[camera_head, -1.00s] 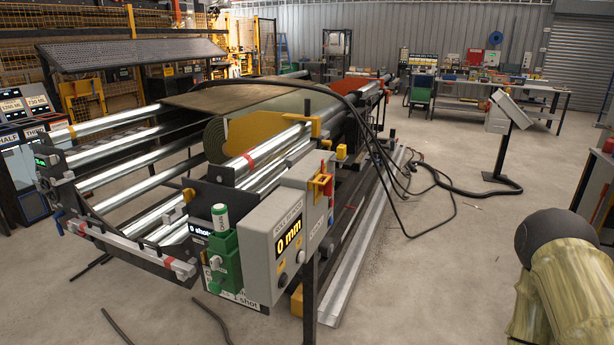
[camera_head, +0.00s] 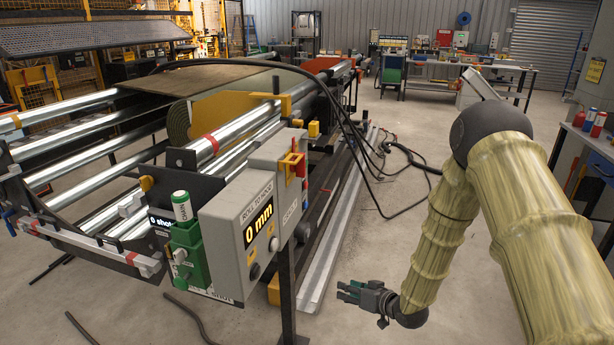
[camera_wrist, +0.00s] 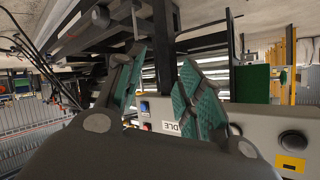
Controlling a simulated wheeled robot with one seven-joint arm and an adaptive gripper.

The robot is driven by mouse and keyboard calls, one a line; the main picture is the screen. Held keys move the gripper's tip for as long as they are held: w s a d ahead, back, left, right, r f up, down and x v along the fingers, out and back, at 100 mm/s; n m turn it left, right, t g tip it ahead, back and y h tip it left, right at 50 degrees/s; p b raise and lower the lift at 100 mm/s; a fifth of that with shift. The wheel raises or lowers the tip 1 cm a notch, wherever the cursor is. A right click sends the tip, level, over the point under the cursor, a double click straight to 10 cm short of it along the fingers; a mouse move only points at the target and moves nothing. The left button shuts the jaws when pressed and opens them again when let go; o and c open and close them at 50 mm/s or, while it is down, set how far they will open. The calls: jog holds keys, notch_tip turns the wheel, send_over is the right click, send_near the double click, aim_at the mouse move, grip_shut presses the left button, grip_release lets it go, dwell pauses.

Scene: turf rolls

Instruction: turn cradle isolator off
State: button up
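A grey control box (camera_head: 240,228) with a "0 mm" display stands on a black post at the near end of the roll machine. On its right side are a yellow bracket (camera_head: 290,163) with a red part and a partly legible label (camera_head: 292,208); I cannot tell for sure which part is the cradle isolator. My gripper (camera_head: 350,292) is low over the floor, right of the box and clear of it, fingers pointing left. In the wrist view my gripper (camera_wrist: 166,92) is open and empty, its green pads apart. Beyond it shows a panel with a label (camera_wrist: 172,128) ending in "DLE", partly hidden.
A green holder (camera_head: 187,255) is mounted left of the box. A long metal rail (camera_head: 322,275) lies along the machine. Black cables (camera_head: 370,195) loop down to the floor on its right. A black knob (camera_wrist: 292,142) shows at the wrist view's right.

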jog(key=w+a+r+n+y+b, duration=0.2)
jog(key=w+r+n+y, duration=0.15)
jog(key=w+r, duration=0.8)
jog(key=n+g+y+b, duration=0.2)
jog(key=n+g+y, duration=0.2)
jog(key=n+y, duration=0.3)
send_near(305, 160)
jog(key=shift+n+h, duration=0.45)
jog(key=shift+h, duration=0.1)
jog(key=x, duration=0.9)
jog(key=shift+r+p, duration=0.35)
jog(key=shift+r, duration=0.05)
grip_shut()
